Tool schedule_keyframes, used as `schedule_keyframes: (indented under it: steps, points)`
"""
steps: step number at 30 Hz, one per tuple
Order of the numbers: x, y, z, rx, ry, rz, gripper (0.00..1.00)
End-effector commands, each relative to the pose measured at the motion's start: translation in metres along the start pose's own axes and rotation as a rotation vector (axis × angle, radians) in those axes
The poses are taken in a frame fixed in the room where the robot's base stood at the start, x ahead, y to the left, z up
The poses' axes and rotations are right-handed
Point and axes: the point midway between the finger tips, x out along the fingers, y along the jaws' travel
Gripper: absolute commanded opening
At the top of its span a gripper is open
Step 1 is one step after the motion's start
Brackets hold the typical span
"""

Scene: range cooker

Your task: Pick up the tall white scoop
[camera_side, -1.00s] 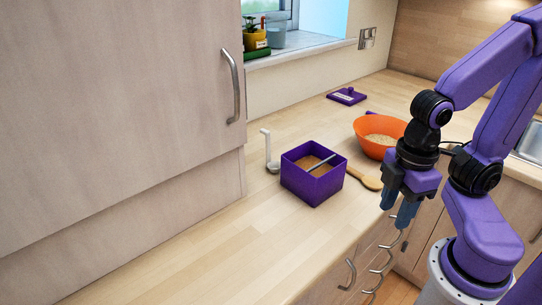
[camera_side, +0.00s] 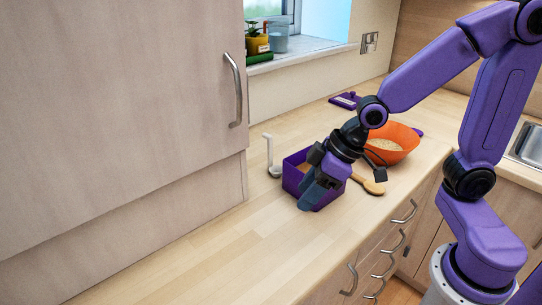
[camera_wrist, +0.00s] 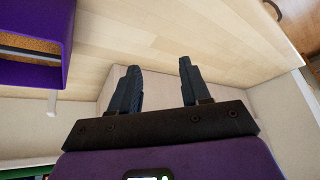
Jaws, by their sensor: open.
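The tall white scoop (camera_side: 269,150) stands upright on the counter, its bowl at the bottom, just left of and behind the purple box. In the wrist view a pale upright piece (camera_wrist: 52,103) beside the box may be its handle; I cannot tell for sure. My gripper (camera_side: 309,197) is open and empty, its fingers pointing down in front of the purple box, to the right of the scoop and apart from it. The two dark fingers also show spread in the wrist view (camera_wrist: 158,68).
The purple box (camera_side: 291,182) is partly hidden by my gripper; its wall and a metal rod show in the wrist view (camera_wrist: 30,75). A wooden spoon (camera_side: 371,186) and an orange bowl (camera_side: 399,152) lie to the right. The counter front left (camera_side: 225,240) is clear.

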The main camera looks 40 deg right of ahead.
Motion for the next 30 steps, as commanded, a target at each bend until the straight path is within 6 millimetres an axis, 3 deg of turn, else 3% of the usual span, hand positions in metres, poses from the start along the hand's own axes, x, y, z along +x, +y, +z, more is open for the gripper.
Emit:
schedule_keyframes:
  steps: [3, 7, 12, 16, 21, 30]
  points:
    - [0.017, 0.043, -0.041, 0.115, 0.149, 0.074, 0.47]
    - [0.026, 0.098, -0.076, 0.223, 0.309, 0.180, 0.47]
    - [0.025, 0.171, -0.102, 0.333, 0.489, 0.339, 0.47]
    - [0.018, 0.217, -0.109, 0.390, 0.591, 0.453, 0.47]
    - [0.010, 0.248, -0.110, 0.421, 0.660, 0.539, 0.47]
    - [0.033, 0.254, -0.096, 0.424, 0.668, 0.551, 0.47]
